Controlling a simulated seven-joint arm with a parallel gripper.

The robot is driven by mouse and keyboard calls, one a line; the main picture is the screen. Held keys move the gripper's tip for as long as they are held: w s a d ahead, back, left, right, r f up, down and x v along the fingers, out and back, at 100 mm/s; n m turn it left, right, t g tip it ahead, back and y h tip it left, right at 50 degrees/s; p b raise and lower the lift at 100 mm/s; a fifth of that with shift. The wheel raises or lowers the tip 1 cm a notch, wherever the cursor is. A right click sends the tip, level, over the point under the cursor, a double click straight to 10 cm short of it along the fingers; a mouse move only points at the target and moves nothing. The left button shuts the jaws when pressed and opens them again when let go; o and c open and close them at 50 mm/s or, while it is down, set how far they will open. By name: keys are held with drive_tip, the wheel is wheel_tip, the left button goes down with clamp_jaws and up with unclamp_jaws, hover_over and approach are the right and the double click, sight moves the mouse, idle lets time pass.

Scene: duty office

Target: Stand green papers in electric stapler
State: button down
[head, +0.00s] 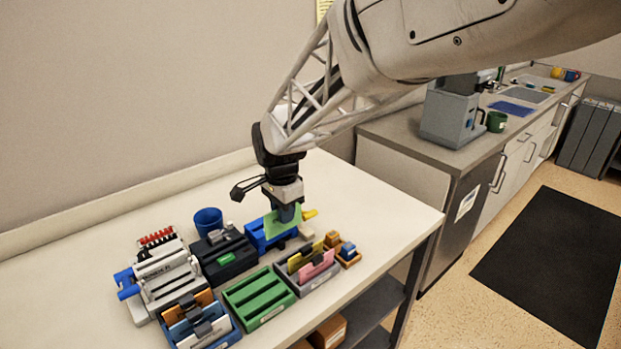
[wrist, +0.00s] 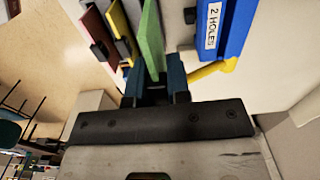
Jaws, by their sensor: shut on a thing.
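My gripper (head: 287,212) points down over the table and is shut on the green papers (head: 275,222). In the wrist view the green papers (wrist: 151,38) stand as a thin upright sheet between the two fingers (wrist: 155,88). They appear in front of or above the blue hole punch (head: 257,238) with a yellow handle; the wrist view shows its "2 HOLES" label (wrist: 213,25). A dark machine with a green patch (head: 222,257), apparently the electric stapler, stands left of the punch, apart from the papers. Its slot is not clear.
A grey rack (head: 302,290) holds yellow and pink papers. A green slotted tray (head: 258,297) looks empty. A blue tray (head: 222,342) holds orange, blue and white papers. A white binding machine (head: 165,275) and blue cup (head: 208,220) stand left. The table's right side is clear.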

drive_tip(key=s+a+r, duration=0.1)
drive_tip(key=s+a, duration=0.1)
drive_tip(key=a, duration=1.3)
drive_tip(key=shift+s+a+r, duration=0.15)
drive_tip(key=shift+s, duration=0.05)
drive_tip(key=shift+f, duration=0.3)
drive_tip(key=shift+f, duration=4.05)
drive_tip(key=c, duration=1)
unclamp_jaws()
wheel_tip(320, 180, up, 9)
